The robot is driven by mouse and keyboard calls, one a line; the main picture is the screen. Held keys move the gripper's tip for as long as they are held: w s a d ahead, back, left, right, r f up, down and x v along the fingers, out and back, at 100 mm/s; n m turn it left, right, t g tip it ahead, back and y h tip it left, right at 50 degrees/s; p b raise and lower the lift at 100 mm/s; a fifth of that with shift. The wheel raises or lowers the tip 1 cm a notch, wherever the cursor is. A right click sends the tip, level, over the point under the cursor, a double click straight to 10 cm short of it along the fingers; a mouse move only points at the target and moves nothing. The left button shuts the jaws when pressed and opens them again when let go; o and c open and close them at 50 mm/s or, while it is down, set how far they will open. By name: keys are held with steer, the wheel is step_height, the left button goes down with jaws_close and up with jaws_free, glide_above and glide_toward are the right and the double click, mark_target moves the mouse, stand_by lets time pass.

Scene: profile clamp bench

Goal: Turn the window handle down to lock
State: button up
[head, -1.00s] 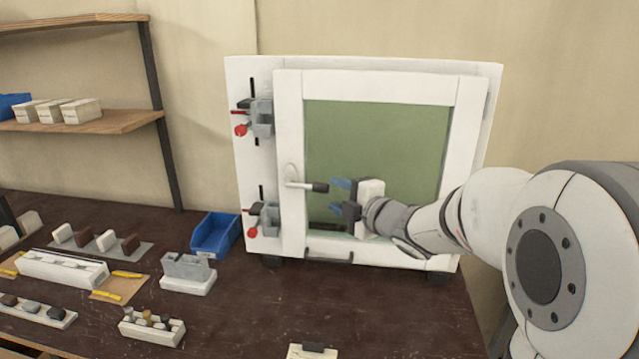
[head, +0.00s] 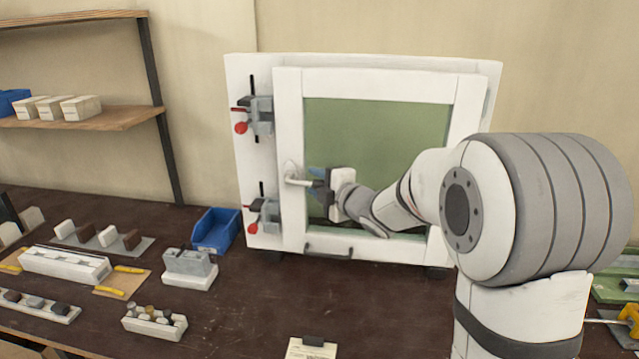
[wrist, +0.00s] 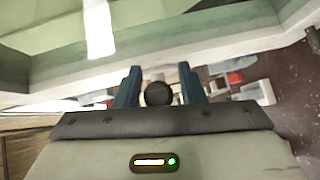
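The window handle (head: 298,182) sits on the left stile of the white window frame (head: 289,130) and points right, about level. Its dark grip end is largely hidden by my gripper (head: 318,181) in the head view. In the wrist view, the round dark end of the handle (wrist: 158,93) shows between the two blue fingers of my gripper (wrist: 159,88). A small gap shows on each side of it, so my gripper looks open around the handle end, not closed on it.
Two clamps with red knobs, an upper one (head: 258,117) and a lower one (head: 265,217), stand left of the handle. A blue bin (head: 215,232) and a grey-white fixture (head: 189,268) stand on the dark bench (head: 260,310). The front middle of the bench is mostly clear.

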jaws_close()
steer(key=shift+d+f, duration=0.1)
steer(key=shift+f, duration=0.05)
